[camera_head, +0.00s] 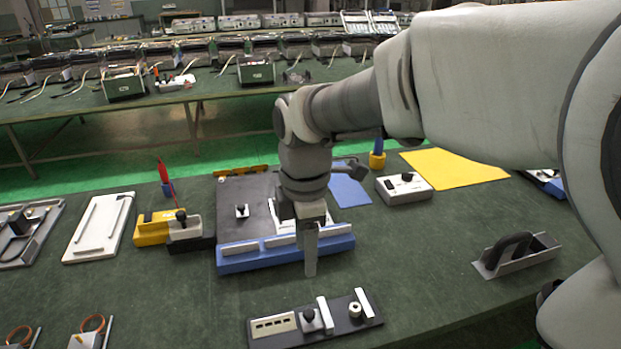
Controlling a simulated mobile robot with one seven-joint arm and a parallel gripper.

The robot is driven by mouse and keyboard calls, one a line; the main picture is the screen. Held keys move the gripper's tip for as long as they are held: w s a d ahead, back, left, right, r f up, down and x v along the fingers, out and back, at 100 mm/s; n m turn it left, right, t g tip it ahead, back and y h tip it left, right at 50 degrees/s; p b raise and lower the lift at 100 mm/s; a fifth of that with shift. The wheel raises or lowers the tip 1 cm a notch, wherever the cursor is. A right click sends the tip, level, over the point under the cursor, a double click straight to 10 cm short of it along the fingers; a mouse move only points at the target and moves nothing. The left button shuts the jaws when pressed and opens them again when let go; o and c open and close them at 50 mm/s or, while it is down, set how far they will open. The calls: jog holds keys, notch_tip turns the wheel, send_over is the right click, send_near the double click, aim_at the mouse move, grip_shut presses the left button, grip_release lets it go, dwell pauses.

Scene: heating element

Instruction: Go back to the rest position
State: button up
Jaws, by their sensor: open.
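My gripper (309,262) points down at the middle of the picture, in front of the near edge of a blue-edged fixture (285,256) with a dark top. Nothing shows in its fingers, and it appears to be above the table. One finger largely covers the other from this side. My arm comes in from the right and hides part of the fixture's right side and a white part on it.
A dark panel (262,332) with a knob and white bars lies on the green table (420,275) at the front. A grey bracket (541,252) stands right, a yellow sheet (452,167) behind. A yellow block (152,230) and white plate (97,228) lie left. The table is clear between fixture and bracket.

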jog(key=s+d+r+m+t+p, duration=0.1)
jog(key=s+d+r+m+t, duration=0.1)
jog(key=s+d+r+m, duration=0.2)
jog(key=s+d+r+m+t+p, duration=0.1)
jog(key=s+d+r+m+t, duration=0.2)
jog(key=s+d+m, duration=0.4)
jog(key=shift+d+r+m+t+p, duration=0.35)
jog(key=shift+d+m, duration=1.9)
jog(key=shift+m, duration=2.85)
jog(key=shift+a, duration=0.15)
